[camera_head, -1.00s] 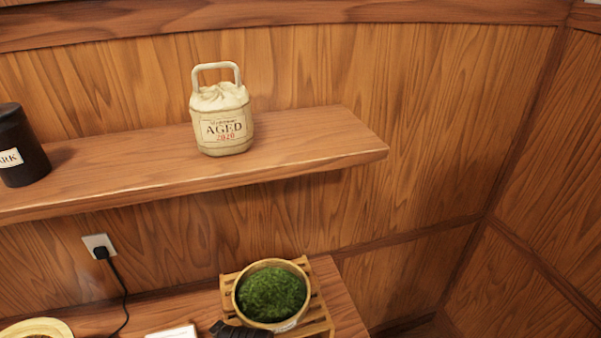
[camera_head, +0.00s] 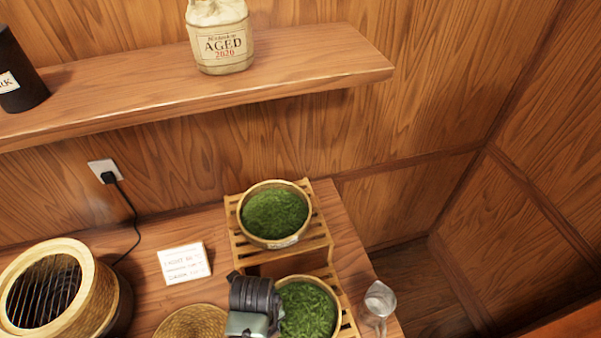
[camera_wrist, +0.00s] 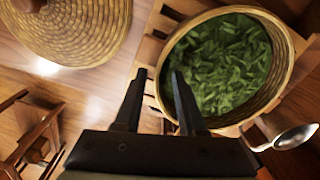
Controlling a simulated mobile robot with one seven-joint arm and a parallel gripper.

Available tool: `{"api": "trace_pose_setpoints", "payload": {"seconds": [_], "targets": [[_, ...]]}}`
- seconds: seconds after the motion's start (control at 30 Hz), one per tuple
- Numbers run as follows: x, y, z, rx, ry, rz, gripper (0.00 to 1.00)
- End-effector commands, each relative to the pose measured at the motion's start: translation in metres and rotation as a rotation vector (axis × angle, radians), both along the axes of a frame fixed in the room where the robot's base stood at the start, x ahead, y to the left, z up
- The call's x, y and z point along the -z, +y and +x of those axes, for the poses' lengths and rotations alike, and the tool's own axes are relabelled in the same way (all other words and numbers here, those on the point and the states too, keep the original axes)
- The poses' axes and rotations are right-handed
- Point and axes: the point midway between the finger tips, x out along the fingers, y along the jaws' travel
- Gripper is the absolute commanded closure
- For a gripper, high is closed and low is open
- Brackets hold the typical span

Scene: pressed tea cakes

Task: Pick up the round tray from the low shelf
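A round tray of green leaves (camera_head: 335,318) rests on the lower step of a slatted wooden rack (camera_head: 320,258). A similar round tray (camera_head: 244,222) sits on the upper step. My gripper (camera_wrist: 159,74) is open and empty, at the left edge of the lower tray. In the wrist view, that tray (camera_wrist: 287,78) fills the upper right, and its left rim shows between the two spread fingers. I cannot tell whether the fingers are above the rim or down around it. In the head view, my wrist hides the tray's left side.
A woven round piece (camera_head: 188,320) lies left of the rack. A round bamboo-rimmed heater (camera_head: 88,262) and a written card (camera_head: 184,262) are further left. A wall shelf (camera_head: 130,97) with a jar and bag is above.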

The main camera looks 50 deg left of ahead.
Motion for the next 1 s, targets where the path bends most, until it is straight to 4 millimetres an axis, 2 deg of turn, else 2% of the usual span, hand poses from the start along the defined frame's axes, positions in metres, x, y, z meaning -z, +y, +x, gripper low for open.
{"api": "trace_pose_setpoints", "payload": {"seconds": [0.2,0.43,0.47,0.67,1.0], "targets": [[0.02,-0.001,0.0,0.0,0.001,-0.001,0.6],[0.022,0.0,0.0,0.001,0.0,0.001,0.6],[0.022,0.0,0.0,0.0,0.0,0.001,0.62],[0.022,0.0,0.0,0.0,0.0,0.001,0.98],[0.022,0.0,0.0,0.0,0.0,0.001,1.0]]}}
